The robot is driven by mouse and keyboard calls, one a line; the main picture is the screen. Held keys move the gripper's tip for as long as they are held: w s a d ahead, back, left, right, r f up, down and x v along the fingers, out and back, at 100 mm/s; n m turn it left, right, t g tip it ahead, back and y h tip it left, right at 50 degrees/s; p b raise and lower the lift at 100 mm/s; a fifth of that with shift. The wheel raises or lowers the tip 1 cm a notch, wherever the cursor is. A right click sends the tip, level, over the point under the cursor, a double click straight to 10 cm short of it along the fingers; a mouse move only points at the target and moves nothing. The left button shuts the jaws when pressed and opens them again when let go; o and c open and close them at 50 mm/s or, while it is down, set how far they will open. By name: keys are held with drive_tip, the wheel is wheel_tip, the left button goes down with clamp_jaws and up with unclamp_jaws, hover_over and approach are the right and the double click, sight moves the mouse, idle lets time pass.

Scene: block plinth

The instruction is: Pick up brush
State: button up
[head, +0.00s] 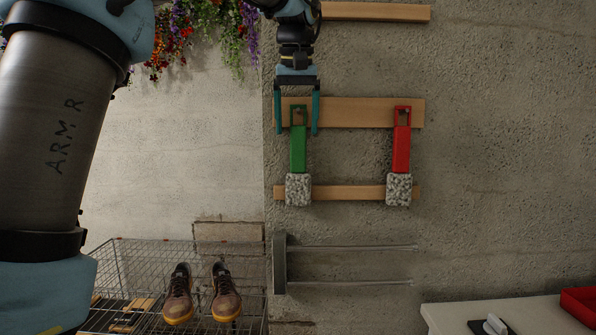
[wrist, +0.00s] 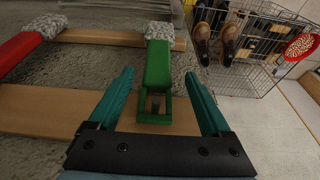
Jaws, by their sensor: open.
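A green brush (head: 298,150) with a speckled grey-white bristle head hangs head down on the wall's wooden boards. A red brush (head: 401,150) of the same shape hangs to its right. In the wrist view the green brush (wrist: 158,66) lies in the middle and the red brush (wrist: 20,52) at the left edge. My gripper (head: 297,132) is open and empty, with one teal finger on each side of the green handle's upper end in the picture. The fingers look apart from the handle; their exact depth to it is unclear. The wrist view also shows the open gripper (wrist: 159,74).
The brushes hang at a wide wooden board (head: 350,112) and a thin lower board (head: 345,192). A grey rail holder (head: 280,263) is below. A wire basket (head: 140,262) with brown shoes (head: 226,292) stands lower left. A white table (head: 460,318) is lower right.

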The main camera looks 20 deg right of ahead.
sight(298, 133)
drive_tip(key=shift+p+x, duration=0.5)
drive_tip(key=shift+x, duration=1.75)
drive_tip(key=shift+s+d, duration=0.15)
clamp_jaws()
